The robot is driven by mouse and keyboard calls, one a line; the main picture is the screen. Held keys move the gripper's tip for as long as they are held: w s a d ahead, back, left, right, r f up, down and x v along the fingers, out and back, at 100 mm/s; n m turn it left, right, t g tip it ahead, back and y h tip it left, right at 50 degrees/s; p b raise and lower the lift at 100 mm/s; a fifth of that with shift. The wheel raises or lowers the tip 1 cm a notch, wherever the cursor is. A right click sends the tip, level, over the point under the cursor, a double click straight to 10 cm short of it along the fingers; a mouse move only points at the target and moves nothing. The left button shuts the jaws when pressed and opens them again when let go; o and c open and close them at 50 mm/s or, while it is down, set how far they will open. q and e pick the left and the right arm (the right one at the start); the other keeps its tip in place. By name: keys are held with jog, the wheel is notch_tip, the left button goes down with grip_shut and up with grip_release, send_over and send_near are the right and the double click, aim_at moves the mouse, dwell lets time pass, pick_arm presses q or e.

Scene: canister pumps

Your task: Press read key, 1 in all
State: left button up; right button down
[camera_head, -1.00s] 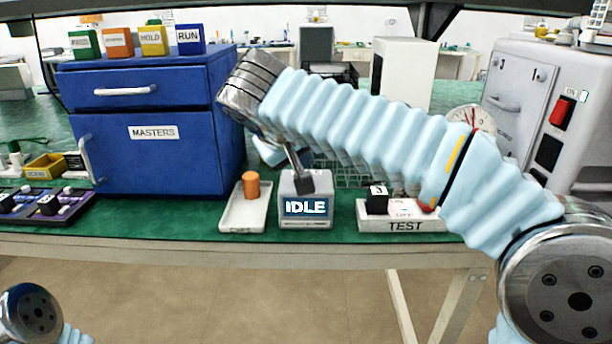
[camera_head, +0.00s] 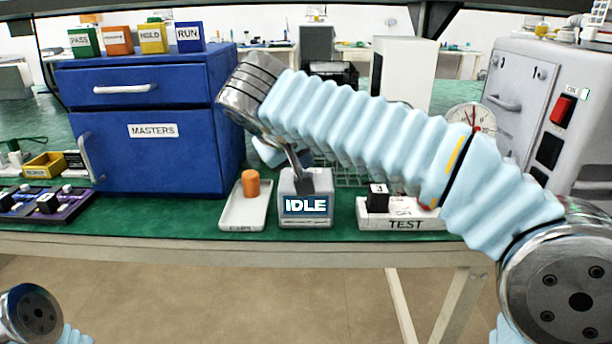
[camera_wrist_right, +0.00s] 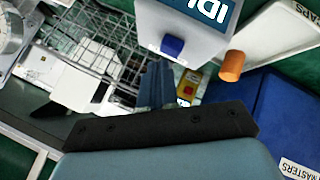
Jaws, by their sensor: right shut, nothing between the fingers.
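A small grey box (camera_head: 318,220) with a screen reading IDLE stands near the bench's front edge. It also shows in the right wrist view (camera_wrist_right: 195,38), where a dark blue key (camera_wrist_right: 172,46) sits on it. I take this key to be the read key; no label on it is legible. My right gripper (camera_head: 304,182) reaches down over the top of the box, hiding the key in the head view. Its fingers are shut and empty, with the tips close to the key in the wrist view. I cannot tell whether they touch it. My left gripper is out of view.
A white tray with an orange cylinder (camera_head: 251,184) is left of the box. A TEST tray (camera_head: 404,224) with a dark block is on the right. A wire basket (camera_wrist_right: 90,62) lies behind. A blue MASTERS cabinet (camera_head: 150,160) stands at left.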

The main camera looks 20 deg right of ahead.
jog(key=shift+f+b, duration=0.45)
jog(key=shift+f, duration=0.15)
dwell(0.7)
jog(key=shift+r, duration=0.1)
jog(key=shift+r+p, duration=0.8)
jog(key=shift+p, duration=0.1)
notch_tip(320, 180, up, 3)
jog(key=p, duration=0.2)
jog(key=shift+p, duration=0.3)
jog(key=shift+r+p, duration=0.6)
jog(key=shift+r, duration=0.5)
jog(key=shift+f, duration=0.15)
